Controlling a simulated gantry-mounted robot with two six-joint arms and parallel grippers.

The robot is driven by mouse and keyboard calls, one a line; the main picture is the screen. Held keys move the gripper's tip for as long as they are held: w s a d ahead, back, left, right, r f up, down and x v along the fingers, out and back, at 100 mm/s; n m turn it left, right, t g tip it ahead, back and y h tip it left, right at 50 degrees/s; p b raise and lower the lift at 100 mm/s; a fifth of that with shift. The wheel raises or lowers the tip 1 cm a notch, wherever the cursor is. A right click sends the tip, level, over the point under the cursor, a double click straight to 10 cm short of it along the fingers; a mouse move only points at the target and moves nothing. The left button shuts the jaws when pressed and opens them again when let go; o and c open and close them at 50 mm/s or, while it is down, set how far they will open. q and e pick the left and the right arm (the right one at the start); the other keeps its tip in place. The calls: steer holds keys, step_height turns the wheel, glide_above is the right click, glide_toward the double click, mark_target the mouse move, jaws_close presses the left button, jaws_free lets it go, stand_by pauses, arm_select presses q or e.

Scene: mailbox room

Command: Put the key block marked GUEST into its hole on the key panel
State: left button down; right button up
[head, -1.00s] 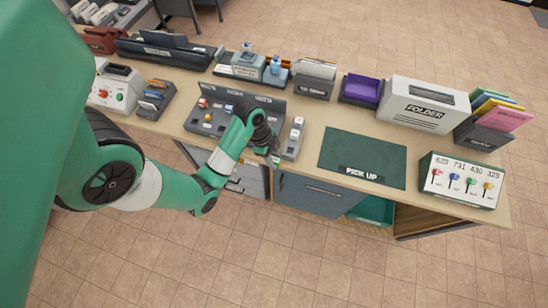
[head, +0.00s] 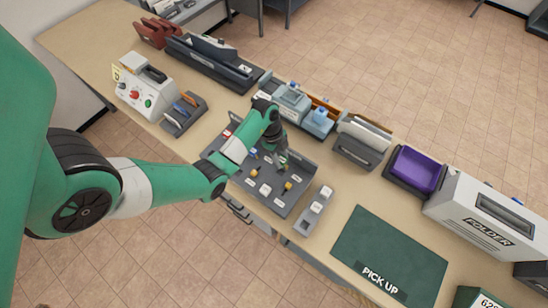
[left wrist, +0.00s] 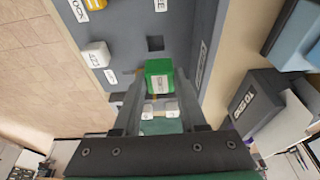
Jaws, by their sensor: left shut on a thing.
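My left gripper (head: 283,163) is over the right part of the grey key panel (head: 283,207). In the left wrist view its fingers (left wrist: 158,90) are shut on a green key block (left wrist: 159,77); the block's label is too small to read surely. An empty square hole (left wrist: 155,43) in the panel lies just beyond the held block. A white block (left wrist: 97,54) and a yellow block (left wrist: 95,3) sit in the panel nearby. My right gripper is not in view.
A narrow grey holder (head: 305,225) with white blocks stands right of the panel. Behind the panel are blue-grey stamp-like items (head: 318,121) and a grey file box (head: 357,150). The green pick-up mat (head: 390,250) is bare.

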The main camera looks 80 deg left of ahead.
arm_select(q)
steer(key=shift+s+d+f, duration=0.2)
steer(key=shift+d, duration=0.1)
step_height(320, 180, down, 4)
steer(key=b, duration=0.3)
steer(key=shift+r+b, duration=0.2)
steer(key=shift+b, duration=0.15)
steer(key=shift+a, duration=0.1)
steer(key=shift+f, duration=0.15)
steer(key=shift+f, duration=0.1)
steer(key=shift+f+b, duration=0.65)
steer(key=shift+b, duration=0.2)
steer(key=shift+f, duration=0.15)
